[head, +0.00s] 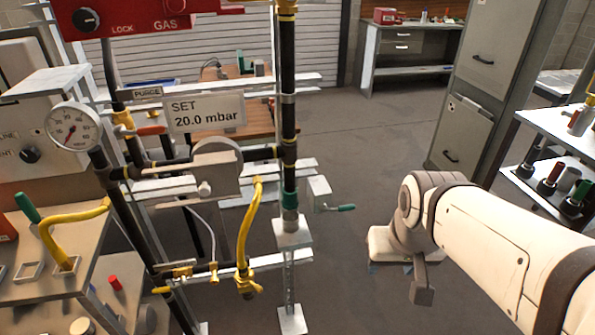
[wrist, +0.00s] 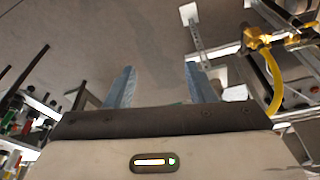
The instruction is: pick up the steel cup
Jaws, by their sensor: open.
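I cannot pick out the steel cup with certainty. A small grey cylinder (head: 569,179) stands among dark, coloured-top items on the lower shelf at the right in the head view. Another grey round-topped thing (head: 82,326) is at the bottom left, cut by the frame edge. Either could be a cup; they are too small to tell. My gripper (head: 390,268) points down over bare floor in the middle right, well apart from both. In the wrist view my gripper (wrist: 161,86) shows two bluish fingers spread apart with nothing between them.
A gas pipe stand with a gauge (head: 72,130), yellow hoses (head: 247,235) and a green-handled valve (head: 320,190) stands left of my arm. A grey cabinet (head: 480,85) and white shelving (head: 558,128) stand at the right. The floor (head: 390,135) between is clear.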

